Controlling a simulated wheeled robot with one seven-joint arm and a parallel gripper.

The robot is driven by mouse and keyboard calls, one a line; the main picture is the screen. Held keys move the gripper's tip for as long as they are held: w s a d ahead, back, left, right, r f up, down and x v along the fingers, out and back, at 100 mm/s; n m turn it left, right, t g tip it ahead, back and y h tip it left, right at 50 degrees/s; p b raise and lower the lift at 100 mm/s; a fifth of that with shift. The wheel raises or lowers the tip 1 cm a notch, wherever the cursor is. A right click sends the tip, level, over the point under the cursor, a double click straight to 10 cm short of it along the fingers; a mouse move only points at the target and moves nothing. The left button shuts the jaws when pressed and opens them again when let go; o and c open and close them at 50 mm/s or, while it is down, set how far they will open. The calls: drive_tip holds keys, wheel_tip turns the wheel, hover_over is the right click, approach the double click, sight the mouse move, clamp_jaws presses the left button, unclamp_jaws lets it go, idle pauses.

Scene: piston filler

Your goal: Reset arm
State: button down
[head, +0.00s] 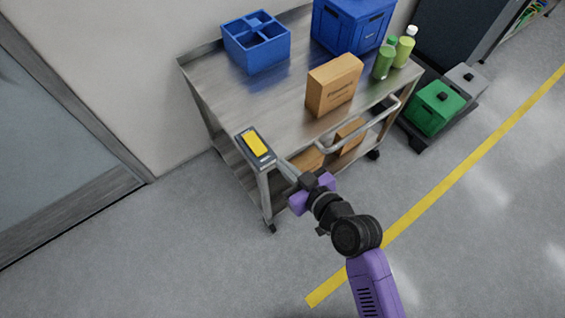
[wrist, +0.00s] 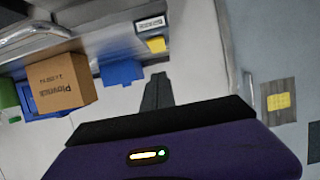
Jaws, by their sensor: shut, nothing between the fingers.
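My arm, purple and black, reaches up from the bottom of the head view. My gripper (head: 284,165) is shut and empty at the near left corner of the steel cart (head: 285,105). In the head view its tip is close to a dark device with a yellow top (head: 256,143) on that corner; I cannot tell whether they touch. In the wrist view the shut dark fingers (wrist: 157,88) point away from the camera, with the yellow-topped device (wrist: 156,44) beyond them and apart in the picture.
The cart holds a blue divided bin (head: 257,44), a blue crate (head: 335,25), a cardboard box (head: 333,84) and two green bottles (head: 385,59). A cart handle (head: 360,128) juts out on the near side. A green container (head: 435,107) stands right. Open floor lies in front.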

idle(0.4)
drive_tip(key=s+d+r+m+t+h, duration=0.45)
drive_tip(key=s+d+r, duration=0.2)
drive_tip(key=d, duration=0.35)
drive_tip(key=s+d+r+h, duration=0.1)
drive_tip(key=s+d+r, duration=0.1)
drive_tip(key=s, duration=0.6)
drive_tip(key=s+d+r+m+h, duration=0.1)
drive_tip(key=s+d+r, duration=0.1)
drive_tip(key=s, duration=0.6)
drive_tip(key=s+d+r+m+g+h, duration=0.1)
drive_tip(key=s+d, duration=0.3)
drive_tip(key=s, duration=0.4)
drive_tip(key=shift+s+d+r, duration=0.2)
drive_tip(key=shift+s+r, duration=0.2)
drive_tip(key=shift+r, duration=0.25)
